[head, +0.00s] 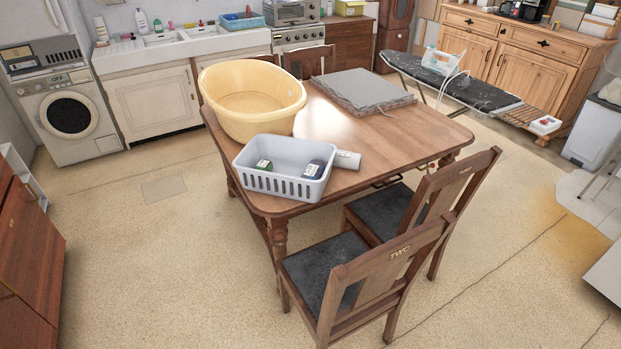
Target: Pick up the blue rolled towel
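A dark blue rolled item with a pale label (314,169), which looks like the blue rolled towel, lies in the right part of a light grey slotted basket (270,184). The basket stands on the near left part of the wooden table (385,135). A dark green item with a pale label (264,165) lies in the left part of the same basket. A pale grey roll (347,159) lies on the table just right of the basket. The lower sides of the items in the basket are hidden by its front wall. Neither of my grippers is in view.
A large yellow basin (252,95) stands behind the basket. Two chairs, one marked TWO (400,252), stand at the near right side.

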